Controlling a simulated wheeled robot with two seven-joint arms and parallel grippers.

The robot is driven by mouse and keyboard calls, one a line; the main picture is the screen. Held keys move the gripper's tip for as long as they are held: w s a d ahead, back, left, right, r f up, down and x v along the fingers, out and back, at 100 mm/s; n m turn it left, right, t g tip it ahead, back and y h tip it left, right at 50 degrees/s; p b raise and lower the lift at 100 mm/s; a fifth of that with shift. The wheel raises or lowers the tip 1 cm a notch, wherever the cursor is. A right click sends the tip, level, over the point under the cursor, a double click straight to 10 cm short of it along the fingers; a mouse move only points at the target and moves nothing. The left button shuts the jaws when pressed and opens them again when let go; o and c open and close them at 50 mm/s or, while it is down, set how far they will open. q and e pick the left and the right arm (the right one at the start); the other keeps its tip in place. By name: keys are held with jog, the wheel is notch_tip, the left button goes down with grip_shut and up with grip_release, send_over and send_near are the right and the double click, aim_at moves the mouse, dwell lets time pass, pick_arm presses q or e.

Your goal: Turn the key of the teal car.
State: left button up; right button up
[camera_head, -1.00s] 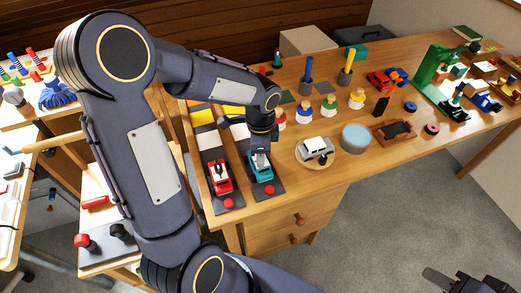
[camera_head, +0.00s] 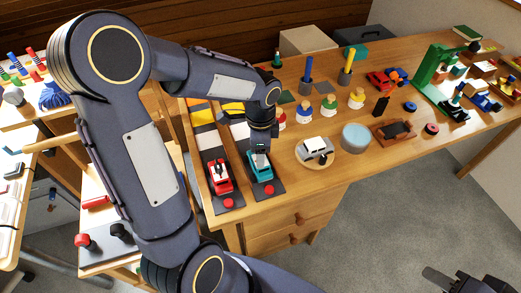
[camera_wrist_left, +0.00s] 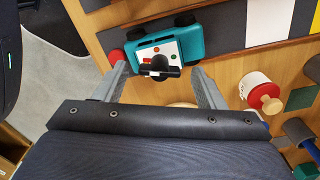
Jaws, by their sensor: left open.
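The teal car (camera_head: 261,168) stands on a dark strip at the front left of the table. In the left wrist view the teal car (camera_wrist_left: 190,40) has a white panel with small coloured dots and a black key (camera_wrist_left: 160,68) with a wide crossbar. My left gripper (camera_wrist_left: 158,76) is open, with one finger on each side of the key; both fingers look apart from it. In the head view my left gripper (camera_head: 260,148) is over the car and hides part of it. My right gripper (camera_head: 455,282) is at the bottom right, over the floor, away from the table.
A red car (camera_head: 219,178) stands on the neighbouring strip, close on the left. Red buttons (camera_head: 228,203) sit at the strips' front ends. A white car on a round wooden plate (camera_head: 318,160) and a light blue cylinder (camera_head: 356,138) stand to the right.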

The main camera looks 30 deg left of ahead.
pick_arm(q)
notch_tip(320, 180, up, 6)
jog(key=shift+r, duration=0.2)
jog(key=c, duration=0.3)
jog(key=shift+n, duration=0.7)
jog(key=shift+c, duration=1)
jog(key=n, duration=0.5)
jog(key=shift+r+p, duration=0.15)
jog(key=shift+p, duration=0.2)
jog(key=n, duration=0.9)
jog(key=shift+r, duration=0.15)
jog(key=n, duration=0.5)
jog(key=shift+f+n, duration=0.3)
jog(key=shift+f, duration=0.1)
notch_tip(320, 180, down, 7)
jog(key=shift+r, duration=0.1)
jog(key=shift+c, duration=0.3)
grip_shut()
